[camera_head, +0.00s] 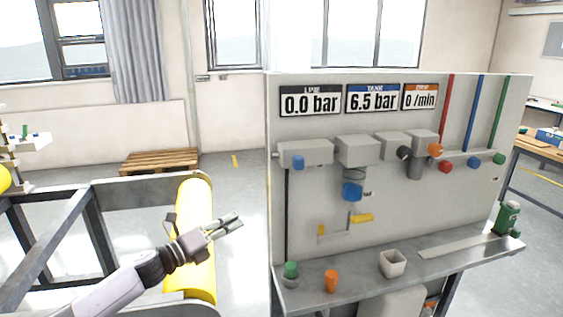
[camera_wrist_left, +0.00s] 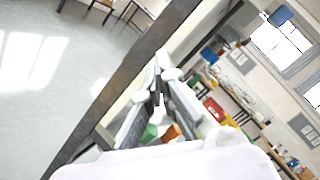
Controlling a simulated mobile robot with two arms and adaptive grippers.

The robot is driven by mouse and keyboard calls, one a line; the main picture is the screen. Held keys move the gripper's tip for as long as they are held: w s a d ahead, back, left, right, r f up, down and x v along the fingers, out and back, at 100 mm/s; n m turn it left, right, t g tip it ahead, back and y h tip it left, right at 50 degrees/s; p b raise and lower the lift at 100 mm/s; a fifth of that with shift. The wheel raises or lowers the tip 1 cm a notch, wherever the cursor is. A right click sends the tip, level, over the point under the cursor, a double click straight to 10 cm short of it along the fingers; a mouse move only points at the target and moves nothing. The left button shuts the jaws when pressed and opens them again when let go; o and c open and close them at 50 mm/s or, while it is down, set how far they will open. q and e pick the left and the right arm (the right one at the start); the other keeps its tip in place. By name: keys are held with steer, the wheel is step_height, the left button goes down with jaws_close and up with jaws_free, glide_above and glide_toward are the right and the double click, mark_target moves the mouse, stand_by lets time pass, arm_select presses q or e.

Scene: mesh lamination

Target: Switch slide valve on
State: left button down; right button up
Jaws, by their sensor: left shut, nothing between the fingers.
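The grey panel (camera_head: 400,235) stands at the centre right of the head view, with several valve fittings on it. A grey block with a blue knob (camera_head: 298,162) sits at its upper left. Lower down are a yellow lever (camera_head: 361,218) and a blue round part (camera_head: 352,192). I cannot tell for certain which fitting is the slide valve. The displays read 0.0 bar (camera_head: 310,104), 6.5 bar (camera_head: 372,101) and 0 /min. My left gripper (camera_head: 236,220) is shut and empty, left of the panel and apart from it. Its fingers also show in the left wrist view (camera_wrist_left: 158,88). My right gripper is out of view.
The shelf below the panel holds a green-topped part (camera_head: 291,269), an orange cup (camera_head: 331,281), a pale square cup (camera_head: 392,263) and a green bottle (camera_head: 507,217). A wooden pallet (camera_head: 160,160) lies on the floor behind.

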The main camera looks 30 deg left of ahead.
arm_select(q)
steer(key=s+d+r+m+g+h, duration=0.1)
steer(key=s+r+m+g+h, duration=0.1)
steer(key=r+m, duration=0.6)
steer(key=s+d+r+m+g+h, duration=0.1)
steer(key=s+r+m+g+h, duration=0.2)
steer(key=r+m, duration=0.5)
steer(key=shift+s+r+m+g+h+p, duration=0.25)
steer(key=shift+r+g+h, duration=0.35)
steer(key=shift+h, duration=0.4)
steer(key=shift+w, duration=0.1)
steer(key=p, duration=1)
glide_toward(294, 164)
steer(key=x, duration=0.6)
steer(key=shift+w+d+r, duration=0.15)
steer(key=shift+w, duration=0.1)
steer(key=shift+w+d, duration=0.2)
steer(key=shift+d, duration=0.05)
